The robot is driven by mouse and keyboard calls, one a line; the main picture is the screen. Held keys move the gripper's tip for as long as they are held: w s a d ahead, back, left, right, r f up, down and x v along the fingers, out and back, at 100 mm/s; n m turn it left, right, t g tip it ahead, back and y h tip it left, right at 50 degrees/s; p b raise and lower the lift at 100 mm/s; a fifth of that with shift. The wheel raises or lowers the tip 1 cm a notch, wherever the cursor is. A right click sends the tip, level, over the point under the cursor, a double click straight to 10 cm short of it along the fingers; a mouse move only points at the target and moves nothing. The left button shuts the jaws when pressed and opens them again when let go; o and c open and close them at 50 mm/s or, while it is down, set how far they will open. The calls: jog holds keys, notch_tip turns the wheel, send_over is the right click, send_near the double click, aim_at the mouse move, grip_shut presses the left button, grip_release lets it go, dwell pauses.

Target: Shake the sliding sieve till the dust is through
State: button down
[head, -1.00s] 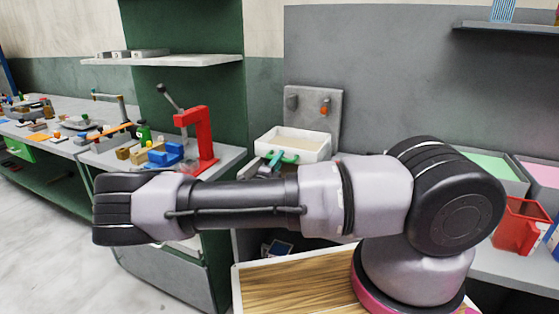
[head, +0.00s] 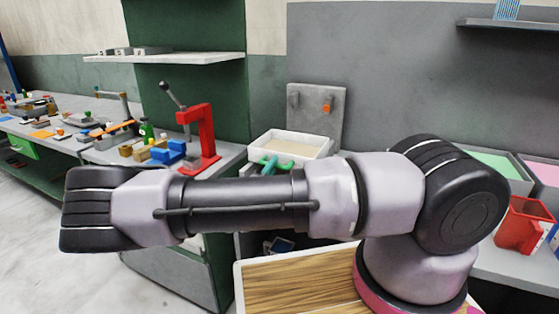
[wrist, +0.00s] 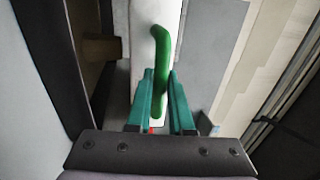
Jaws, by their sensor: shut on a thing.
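The sieve is a white-walled tray (head: 322,152) with beige material inside, standing on the bench below a grey wall panel. It has a green bar handle (head: 285,164) on its near side, which also shows in the wrist view (wrist: 161,40). My gripper (wrist: 161,88), with teal fingers, is shut on this handle. In the head view its fingers (head: 268,163) show just in front of the tray, partly hidden behind my arm. I cannot tell how much dust is left in the sieve; what lies under it is hidden.
A grey panel (head: 316,96) with an orange knob (head: 327,107) stands behind the sieve. A red lever press (head: 207,135) and blue blocks (head: 168,153) are to its left. At right are a green-topped bin (head: 492,164) and a red container (head: 520,226).

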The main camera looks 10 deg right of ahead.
jog(key=shift+s+a, duration=0.35)
jog(key=shift+s, duration=0.15)
jog(key=c, duration=0.8)
grip_release()
jog(key=v, duration=1)
jog(key=shift+s+a+f, duration=0.15)
jog(key=shift+s+a, duration=0.1)
